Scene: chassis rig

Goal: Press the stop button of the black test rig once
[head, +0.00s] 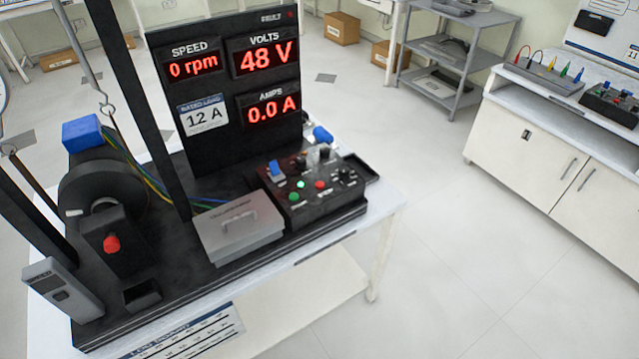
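The black test rig (170,258) stands on a white table. On its control box (325,207) at the right are a small red button (320,185), a green button (294,197), a bright green light (300,184), a blue switch (276,168) and several black knobs. A larger red button (111,243) sits on a black box at the rig's left front. I cannot read which red one is marked stop. The display panel (225,150) shows 0 rpm, 48 V and 0.0 A. Neither of my grippers is in view.
A silver lidded box with a handle (238,232) lies left of the control box. A grey handheld device (63,290) stands at the left front. A dark upright post (140,110) rises in front of the panel. Floor right of the table (390,205) is clear, up to a white cabinet (560,150).

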